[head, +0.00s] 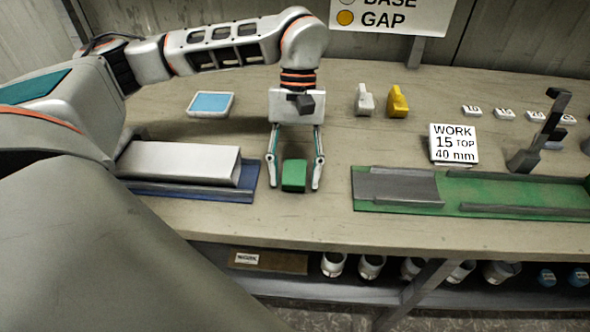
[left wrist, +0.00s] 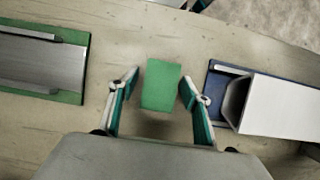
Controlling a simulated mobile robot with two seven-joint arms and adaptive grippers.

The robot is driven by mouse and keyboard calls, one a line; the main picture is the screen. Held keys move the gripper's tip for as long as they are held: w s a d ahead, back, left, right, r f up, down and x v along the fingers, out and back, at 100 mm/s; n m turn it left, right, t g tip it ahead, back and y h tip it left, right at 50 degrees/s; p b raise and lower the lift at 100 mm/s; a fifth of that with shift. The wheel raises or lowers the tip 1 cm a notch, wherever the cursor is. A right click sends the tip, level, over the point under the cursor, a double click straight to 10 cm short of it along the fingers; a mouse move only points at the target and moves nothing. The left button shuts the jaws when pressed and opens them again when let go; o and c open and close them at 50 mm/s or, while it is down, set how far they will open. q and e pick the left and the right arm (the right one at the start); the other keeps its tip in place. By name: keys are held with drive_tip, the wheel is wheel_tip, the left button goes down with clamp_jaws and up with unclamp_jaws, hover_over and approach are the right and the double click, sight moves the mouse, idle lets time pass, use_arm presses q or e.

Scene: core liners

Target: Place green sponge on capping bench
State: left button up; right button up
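The green sponge (head: 293,175) is a small green block between the fingers of my left gripper (head: 294,186) in the head view. In the left wrist view the sponge (left wrist: 161,85) lies between the two fingertips (left wrist: 160,88), with a gap on each side. The left gripper is open and points down at the bench. The capping bench (head: 310,222) is a pale wooden top under the sponge; I cannot tell whether the sponge touches it. My right gripper is not in view.
A white box-shaped liner (head: 180,162) on a blue base (head: 247,183) stands left of the sponge. A green tray with grey rails (head: 470,192) lies to the right. A blue-topped pad (head: 211,104), white and yellow blocks (head: 398,101), and a work sign (head: 453,143) stand behind.

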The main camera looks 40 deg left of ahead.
use_arm(q)
drive_tip(key=p+v, duration=0.1)
drive_tip(key=v, duration=1.1)
drive_tip(key=shift+r+p, duration=0.2)
drive_tip(key=shift+p, duration=0.1)
